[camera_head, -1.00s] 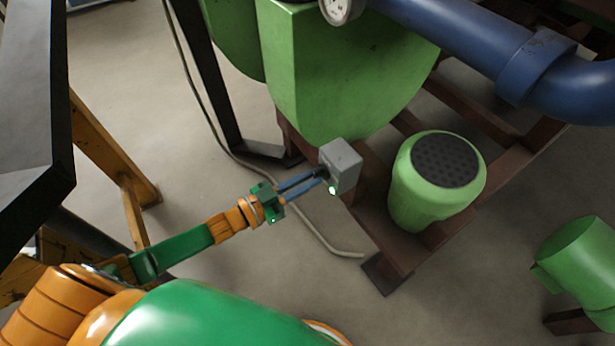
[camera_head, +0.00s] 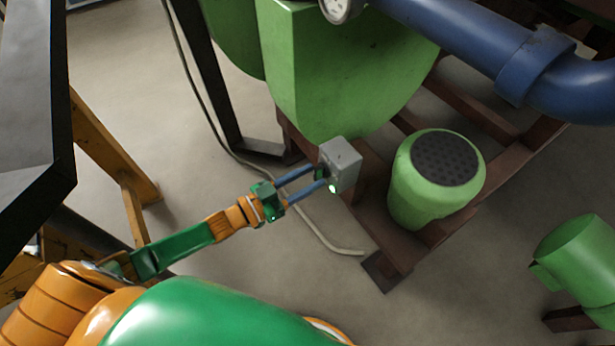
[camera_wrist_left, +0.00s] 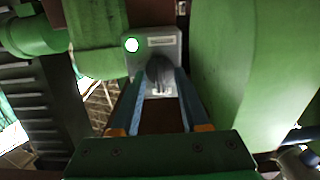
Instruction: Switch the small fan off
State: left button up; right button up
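A grey switch box (camera_head: 342,163) stands at the front of the green machine body in the head view. It also shows in the left wrist view (camera_wrist_left: 168,48), with a lit green lamp (camera_wrist_left: 132,45), a pale label and a dark rotary knob (camera_wrist_left: 159,72), its grip about upright there. My left gripper (camera_head: 322,177) is open at the box face. Its two blue fingers lie on either side of the knob; I cannot tell whether they touch it. The lamp also glows in the head view (camera_head: 332,188). No thing in view is clearly the fan. My right gripper is not in view.
A green cylinder with a black perforated top (camera_head: 445,160) stands right of the box on a brown steel frame (camera_head: 400,262). A blue pipe (camera_head: 455,35) runs above. A cable (camera_head: 318,232) lies on the floor. Yellow framing (camera_head: 110,150) stands at left.

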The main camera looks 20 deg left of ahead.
pick_arm(q)
jog(key=v, duration=0.7)
jog(key=shift+p, duration=0.4)
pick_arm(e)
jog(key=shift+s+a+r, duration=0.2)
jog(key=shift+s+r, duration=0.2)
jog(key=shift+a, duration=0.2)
